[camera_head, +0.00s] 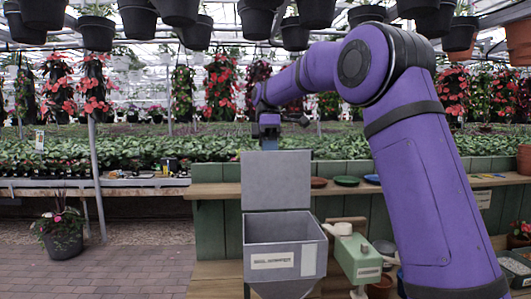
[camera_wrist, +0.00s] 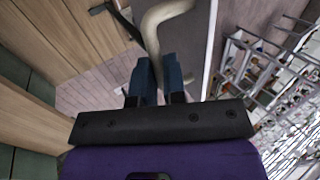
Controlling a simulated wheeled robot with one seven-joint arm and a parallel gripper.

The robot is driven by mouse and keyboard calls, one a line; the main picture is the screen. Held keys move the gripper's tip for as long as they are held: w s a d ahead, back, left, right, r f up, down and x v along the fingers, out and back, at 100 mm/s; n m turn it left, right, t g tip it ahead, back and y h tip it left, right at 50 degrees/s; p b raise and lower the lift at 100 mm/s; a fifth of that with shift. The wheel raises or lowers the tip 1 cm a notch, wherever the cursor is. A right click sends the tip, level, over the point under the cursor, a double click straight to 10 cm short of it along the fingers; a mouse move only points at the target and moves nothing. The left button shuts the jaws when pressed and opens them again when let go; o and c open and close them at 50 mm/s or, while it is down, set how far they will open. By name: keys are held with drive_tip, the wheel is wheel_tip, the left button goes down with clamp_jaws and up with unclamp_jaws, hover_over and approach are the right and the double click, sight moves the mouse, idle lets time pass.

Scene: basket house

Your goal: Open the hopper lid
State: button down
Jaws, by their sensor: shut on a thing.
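The grey soil hopper (camera_head: 287,232) stands in front of the wooden bench, with a label on its front. Its flat grey lid (camera_head: 275,180) stands upright at the back edge, and the hopper's top is open. My gripper (camera_wrist: 158,70) is shut on a curved beige handle (camera_wrist: 153,28) in the wrist view. The grey lid panel (camera_wrist: 190,45) shows beside the handle there. In the head view, my wrist is just above the lid's top edge; the fingertips and handle are hidden behind the lid.
A green box-like device (camera_head: 358,257) stands right of the hopper. Saucers, including a green one (camera_head: 346,181), lie on the bench shelf (camera_head: 218,189). Pots hang overhead. A potted plant (camera_head: 62,232) stands on the brick floor at left, where there is free room.

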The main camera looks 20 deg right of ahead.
drive_tip(key=shift+w+f+g, duration=0.4)
drive_tip(key=shift+w+f, duration=0.05)
drive_tip(key=shift+w, duration=0.15)
drive_tip(key=c, duration=1.2)
unclamp_jaws()
drive_tip(key=shift+r, duration=0.1)
